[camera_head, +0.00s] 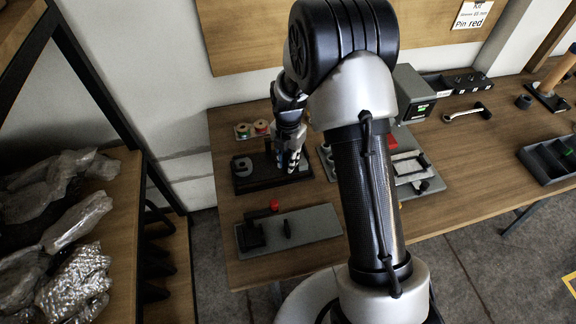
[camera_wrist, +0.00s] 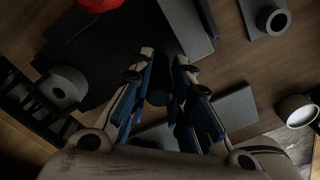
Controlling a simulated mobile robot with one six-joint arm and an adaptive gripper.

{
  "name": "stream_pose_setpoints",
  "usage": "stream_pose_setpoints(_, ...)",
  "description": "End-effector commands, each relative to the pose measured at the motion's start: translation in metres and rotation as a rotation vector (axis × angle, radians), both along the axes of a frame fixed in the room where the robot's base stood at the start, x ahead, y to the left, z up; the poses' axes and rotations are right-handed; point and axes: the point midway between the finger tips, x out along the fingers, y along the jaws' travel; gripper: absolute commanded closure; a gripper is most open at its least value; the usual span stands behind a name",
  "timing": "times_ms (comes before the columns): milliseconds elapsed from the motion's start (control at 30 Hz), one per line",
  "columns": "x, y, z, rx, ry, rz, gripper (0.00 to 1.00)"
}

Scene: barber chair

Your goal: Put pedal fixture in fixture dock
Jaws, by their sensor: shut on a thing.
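My gripper (camera_head: 289,163) points down over the left part of the table, above the right half of a dark base. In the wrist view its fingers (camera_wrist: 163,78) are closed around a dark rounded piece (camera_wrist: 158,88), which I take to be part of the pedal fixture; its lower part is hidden. The dark base (camera_head: 243,185) carries a grey round piece (camera_head: 242,166) on its left. I cannot tell for certain which plate is the fixture dock. A grey plate (camera_head: 318,222) with a black block and a red knob (camera_head: 274,205) lies nearer the front edge.
Spools (camera_head: 261,126) stand behind the dark base. A light fixture (camera_head: 408,167) lies right of my arm, with a dark box with a green display (camera_head: 418,97) behind it. A wrench (camera_head: 466,113) and black tray (camera_head: 552,158) are further right. A shelf with wrapped bundles (camera_head: 75,220) stands left.

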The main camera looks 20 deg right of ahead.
Motion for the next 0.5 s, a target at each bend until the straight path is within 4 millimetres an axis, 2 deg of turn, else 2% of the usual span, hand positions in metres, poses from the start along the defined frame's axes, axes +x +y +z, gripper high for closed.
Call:
stream_pose_setpoints(133, 0.0, 0.0, -0.024, 0.0, 0.0, 0.0, 1.0)
stream_pose_setpoints(367, 0.001, 0.0, -0.027, 0.001, -0.004, 0.0, 1.0)
stream_pose_setpoints(400, 0.0, 0.0, -0.028, 0.0, -0.001, 0.0, 0.8)
stream_pose_setpoints(500, 0.0, 0.0, -0.028, 0.0, -0.001, 0.0, 0.74)
